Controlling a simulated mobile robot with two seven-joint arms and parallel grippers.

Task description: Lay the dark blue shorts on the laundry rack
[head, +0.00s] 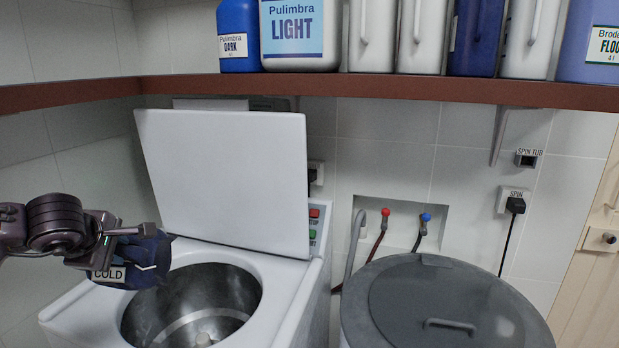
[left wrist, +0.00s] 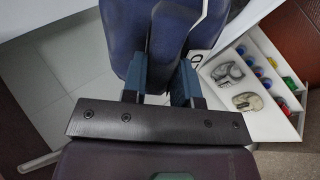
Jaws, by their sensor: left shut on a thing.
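I cannot make out the laundry rack in either view. My right gripper is not in view.
The white washer (head: 285,285) has its lid (head: 225,175) raised and its metal tub (head: 190,300) open. A grey-lidded tub (head: 445,300) stands at right. A brown shelf (head: 380,88) with several bottles crosses above. A white panel (left wrist: 265,126) with small coloured items shows at right in the wrist view.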

